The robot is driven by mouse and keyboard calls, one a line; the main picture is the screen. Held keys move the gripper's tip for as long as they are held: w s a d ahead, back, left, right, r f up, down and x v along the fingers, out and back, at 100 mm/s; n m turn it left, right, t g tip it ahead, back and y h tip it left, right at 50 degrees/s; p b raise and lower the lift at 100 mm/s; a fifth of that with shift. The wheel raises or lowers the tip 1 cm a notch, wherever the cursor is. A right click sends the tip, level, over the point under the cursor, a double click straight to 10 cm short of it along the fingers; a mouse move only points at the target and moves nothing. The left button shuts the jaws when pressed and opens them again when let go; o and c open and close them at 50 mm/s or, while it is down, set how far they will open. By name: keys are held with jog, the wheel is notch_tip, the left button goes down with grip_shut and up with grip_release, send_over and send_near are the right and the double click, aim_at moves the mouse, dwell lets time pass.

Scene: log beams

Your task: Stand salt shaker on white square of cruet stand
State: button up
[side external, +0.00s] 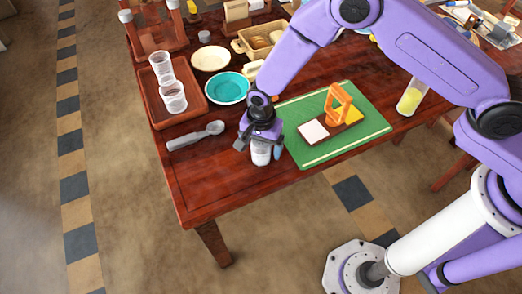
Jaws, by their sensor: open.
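The salt shaker (262,157) is a small whitish cylinder with a grey lower part, upright near the front edge of the wooden table. My gripper (261,146) points down over it, open, with a finger on either side; the gripper hides the shaker's top. I cannot tell whether the fingers touch it. The cruet stand (331,131) is a brown base on the green mat, right of my gripper. It has a white square (313,131) at its left, a yellow square (353,114) at its right and an orange handle (341,101) between them. The white square is bare.
The green mat (365,133) lies right of the shaker. A grey scoop (196,136) lies to the left. Behind are a teal plate (228,88), a tray (193,108) with clear cups (172,97), and a bread basket (258,42). A glass (409,98) of yellow liquid stands right.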

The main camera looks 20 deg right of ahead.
jog(key=shift+f, duration=1.25)
jog(key=c, duration=1.2)
jog(key=shift+r, duration=0.2)
